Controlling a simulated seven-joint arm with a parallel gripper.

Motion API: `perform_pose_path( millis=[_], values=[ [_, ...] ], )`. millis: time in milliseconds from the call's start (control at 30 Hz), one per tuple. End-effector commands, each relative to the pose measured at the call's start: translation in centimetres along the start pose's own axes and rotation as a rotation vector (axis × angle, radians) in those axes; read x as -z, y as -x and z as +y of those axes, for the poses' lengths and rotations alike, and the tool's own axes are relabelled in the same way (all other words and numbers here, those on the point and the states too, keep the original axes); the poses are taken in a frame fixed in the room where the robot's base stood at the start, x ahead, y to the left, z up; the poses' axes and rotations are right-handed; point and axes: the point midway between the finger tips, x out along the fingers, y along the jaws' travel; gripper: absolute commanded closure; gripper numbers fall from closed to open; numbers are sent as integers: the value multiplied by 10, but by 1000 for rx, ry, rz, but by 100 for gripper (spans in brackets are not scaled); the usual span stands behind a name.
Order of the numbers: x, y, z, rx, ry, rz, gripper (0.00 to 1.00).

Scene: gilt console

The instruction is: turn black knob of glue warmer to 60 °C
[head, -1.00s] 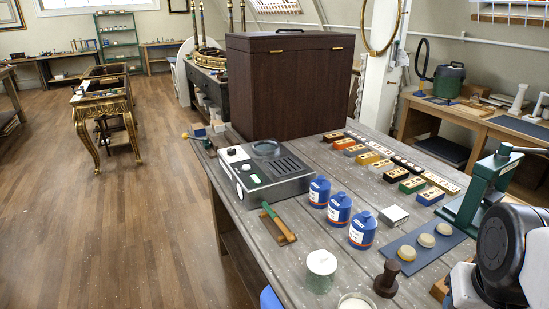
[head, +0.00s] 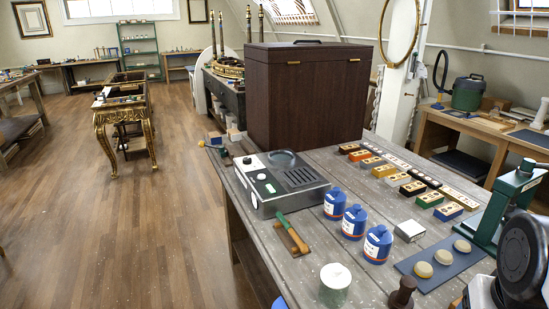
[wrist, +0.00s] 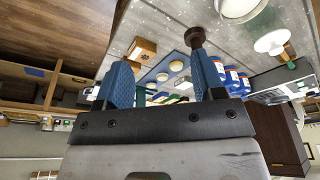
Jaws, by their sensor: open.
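The glue warmer (head: 318,191) is a low grey metal box with a round opening and a slotted top, at the workbench's left edge in the head view. Its small black knob (head: 247,160) is on the panel at its left end; the scale marks are too small to read. Part of the warmer seems to show at the right of the wrist view (wrist: 283,92).
A dark wooden box (head: 300,100) stands behind the warmer. Blue bottles (head: 353,222), a green-handled tool (head: 292,234) and a white-topped jar (head: 335,285) stand near it. A green press (head: 510,205) is at right.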

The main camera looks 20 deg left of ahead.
Motion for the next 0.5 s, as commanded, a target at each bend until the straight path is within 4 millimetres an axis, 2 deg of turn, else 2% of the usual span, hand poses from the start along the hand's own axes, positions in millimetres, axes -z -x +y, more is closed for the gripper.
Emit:
perform_pose_path(
  millis=[267, 500],
  values=[
    [49, 13, -16, 27, 84, -1, 37],
    [109, 24, -40, 60, 191, 0, 37]
  ],
)
